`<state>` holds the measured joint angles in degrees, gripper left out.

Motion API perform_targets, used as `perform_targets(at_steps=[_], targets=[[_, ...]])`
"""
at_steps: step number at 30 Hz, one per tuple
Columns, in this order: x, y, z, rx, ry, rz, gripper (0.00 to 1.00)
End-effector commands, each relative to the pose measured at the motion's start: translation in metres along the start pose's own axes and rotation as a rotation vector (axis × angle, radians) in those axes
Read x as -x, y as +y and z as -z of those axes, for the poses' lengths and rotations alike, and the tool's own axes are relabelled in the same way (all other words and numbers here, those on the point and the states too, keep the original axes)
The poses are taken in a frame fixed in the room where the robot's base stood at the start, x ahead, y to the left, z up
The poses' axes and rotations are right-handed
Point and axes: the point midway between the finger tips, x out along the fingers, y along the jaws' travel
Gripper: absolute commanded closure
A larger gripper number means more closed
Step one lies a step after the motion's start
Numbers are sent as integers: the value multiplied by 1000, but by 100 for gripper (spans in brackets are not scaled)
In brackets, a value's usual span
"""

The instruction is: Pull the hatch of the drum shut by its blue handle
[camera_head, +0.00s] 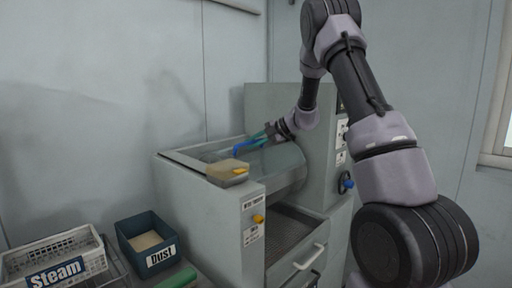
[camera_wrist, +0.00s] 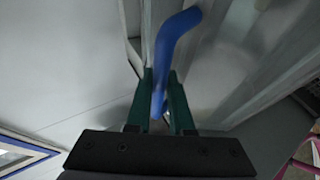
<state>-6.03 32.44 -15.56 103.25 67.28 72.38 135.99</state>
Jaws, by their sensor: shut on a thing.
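The drum (camera_head: 288,165) is a grey rounded body set in the top of the press, with its hatch at the upper side. The blue handle (camera_head: 241,149) is a bent bar on the hatch. My gripper (camera_head: 263,138) reaches in from the upper right and is shut on the handle. In the wrist view the blue handle (camera_wrist: 174,40) runs down between the green fingers of my gripper (camera_wrist: 160,92). The full outline of the hatch and how far it stands open cannot be made out.
A block with a yellow part (camera_head: 228,171) sits on the press's front top edge. A blue-grey "Dust" bin (camera_head: 130,225) and a white "Steam" basket (camera_head: 90,262) stand at the lower left. A white drawer handle (camera_head: 310,257) and a blue knob (camera_head: 346,182) stick out from the press.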

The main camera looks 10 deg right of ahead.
Motion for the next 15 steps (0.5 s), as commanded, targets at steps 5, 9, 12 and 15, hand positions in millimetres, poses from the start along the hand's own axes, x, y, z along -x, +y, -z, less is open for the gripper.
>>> perform_targets(at_steps=[5,9,12,15], targets=[[-3,2,0,2,2,1,100],[-3,3,0,2,2,0,100],[-4,3,0,2,2,0,100],[-4,3,0,2,2,-1,76]])
